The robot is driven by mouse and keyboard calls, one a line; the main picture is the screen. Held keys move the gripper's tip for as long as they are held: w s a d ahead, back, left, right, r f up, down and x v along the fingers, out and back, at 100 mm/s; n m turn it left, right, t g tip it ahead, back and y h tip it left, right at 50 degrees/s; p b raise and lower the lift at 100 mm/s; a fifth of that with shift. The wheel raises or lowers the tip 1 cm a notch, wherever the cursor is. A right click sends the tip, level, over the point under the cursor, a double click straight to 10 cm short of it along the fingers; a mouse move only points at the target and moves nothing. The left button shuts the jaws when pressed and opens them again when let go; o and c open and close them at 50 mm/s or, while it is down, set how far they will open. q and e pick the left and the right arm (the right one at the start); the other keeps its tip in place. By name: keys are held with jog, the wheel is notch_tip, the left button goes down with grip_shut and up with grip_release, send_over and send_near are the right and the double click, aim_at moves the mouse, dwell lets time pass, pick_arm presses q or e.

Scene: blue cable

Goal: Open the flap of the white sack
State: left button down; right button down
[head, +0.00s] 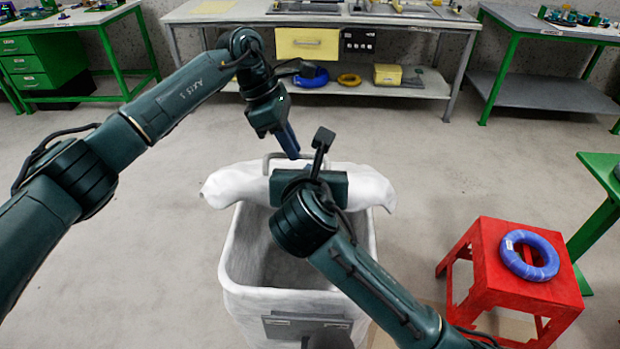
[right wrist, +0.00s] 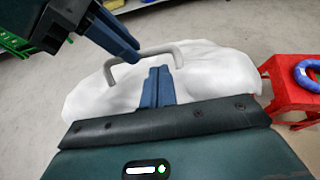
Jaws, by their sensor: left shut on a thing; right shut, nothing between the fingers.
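The white sack (head: 232,262) stands on the floor in the middle of the head view, with its mouth uncovered at the front and its inside showing. Its white flap (head: 235,187) lies bunched across the far side of the mouth; it also shows in the right wrist view (right wrist: 215,70). A grey handle (right wrist: 178,48) rises from the flap. In the head view my right wrist hides the flap's middle.
A red stool (head: 490,262) with a blue cable ring (head: 530,255) stands right of the sack. A grey-white workbench (head: 410,20) is at the back, with green tables on both sides. The floor left of the sack is clear.

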pick_arm(q)
jog(key=shift+w+a+f, duration=0.15)
jog(key=shift+w+f, duration=0.05)
jog(key=shift+f, duration=0.2)
pick_arm(e)
jog(key=shift+x, duration=1.45)
jog(key=shift+w+r, duration=0.95)
pick_arm(q)
jog(key=c, duration=1.6)
grip_release()
jog(key=shift+w+f, duration=0.1)
jog(key=shift+w, duration=0.15)
pick_arm(e)
jog(key=shift+w+f, duration=0.2)
pick_arm(q)
jog(key=shift+o, duration=0.7)
jog(key=shift+r, duration=0.2)
